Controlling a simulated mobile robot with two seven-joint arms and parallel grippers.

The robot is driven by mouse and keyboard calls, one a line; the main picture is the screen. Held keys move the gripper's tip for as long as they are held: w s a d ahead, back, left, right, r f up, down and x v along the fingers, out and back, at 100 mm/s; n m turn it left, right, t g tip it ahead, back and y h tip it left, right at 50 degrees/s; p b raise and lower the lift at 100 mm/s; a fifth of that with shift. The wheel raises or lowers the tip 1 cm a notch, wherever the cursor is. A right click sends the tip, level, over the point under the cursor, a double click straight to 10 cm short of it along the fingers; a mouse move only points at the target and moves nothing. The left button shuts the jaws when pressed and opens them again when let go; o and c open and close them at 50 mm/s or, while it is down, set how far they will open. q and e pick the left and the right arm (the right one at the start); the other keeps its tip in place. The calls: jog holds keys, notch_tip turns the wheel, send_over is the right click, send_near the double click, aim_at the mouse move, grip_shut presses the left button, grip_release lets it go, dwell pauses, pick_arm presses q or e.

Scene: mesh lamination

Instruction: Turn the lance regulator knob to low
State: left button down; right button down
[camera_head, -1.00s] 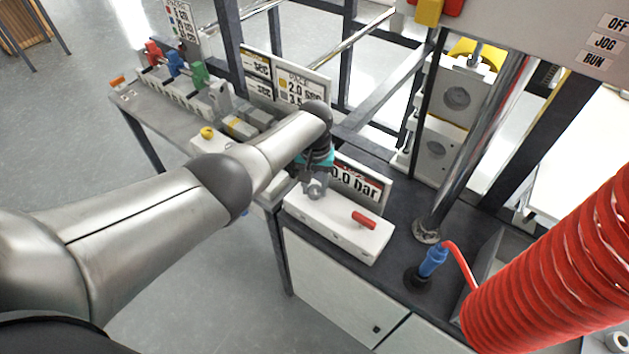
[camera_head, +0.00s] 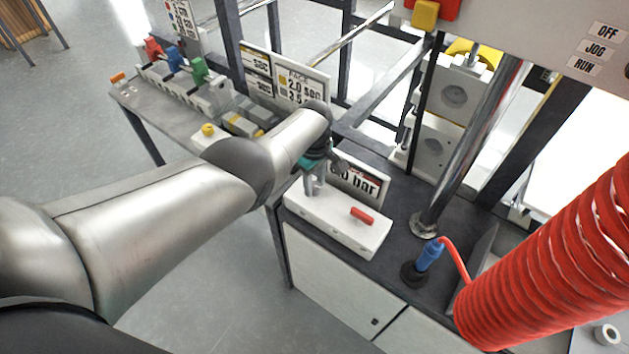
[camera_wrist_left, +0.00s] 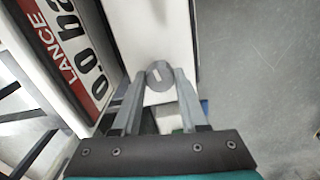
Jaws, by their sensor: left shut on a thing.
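The lance regulator is a white box (camera_head: 322,222) with a red lever (camera_head: 362,216) on its top. A sign (camera_head: 358,182) with a bar reading stands behind it, partly hidden by my left wrist. My left gripper (camera_head: 316,186) points down at the left part of the box. In the left wrist view, my left gripper (camera_wrist_left: 159,82) is shut on the round grey knob (camera_wrist_left: 158,75), a finger on each side. A pale mark shows on the knob's face. The sign (camera_wrist_left: 75,50) there reads LANCE. My right gripper is in neither view.
A blue connector (camera_head: 430,254) with a red tube stands right of the box. A large red coiled hose (camera_head: 550,270) fills the right side. A steel post (camera_head: 465,150) rises behind. Red, blue and green (camera_head: 199,70) handles stand at the far left.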

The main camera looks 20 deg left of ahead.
pick_arm(q)
jog(key=n, duration=0.4)
jog(key=shift+w+n, duration=0.1)
jog(key=shift+n, duration=0.2)
jog(key=n, duration=0.3)
jog(key=shift+n, duration=0.4)
jog(key=n, duration=0.3)
jog(key=shift+a+n, duration=0.1)
jog(key=shift+n, duration=2)
jog(key=shift+c, duration=2.2)
grip_release()
jog(key=shift+r, duration=0.15)
